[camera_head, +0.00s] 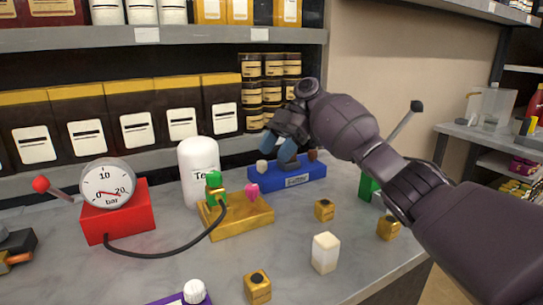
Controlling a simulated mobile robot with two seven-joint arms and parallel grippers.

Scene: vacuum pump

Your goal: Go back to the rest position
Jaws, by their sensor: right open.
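My right arm reaches in from the right. Its gripper (287,143) is open above the blue base (312,174) at the back of the counter, with its fingers pointing down. A pale knob (262,166) and a brown knob (313,155) show on that base beside the fingers. I cannot tell whether the fingers touch anything. The red pump base (118,215) carries a round pressure gauge (107,185) and a red-knobbed lever. A black hose runs from it to the yellow base (237,216), which holds a green fitting and a pink knob. My left gripper is not in view.
A white canister (198,168) stands behind the yellow base. Several small yellow cubes and a white block (325,252) lie on the counter at the front right. A green object (368,187) is partly hidden behind my right arm. Shelves of boxes and jars line the back.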

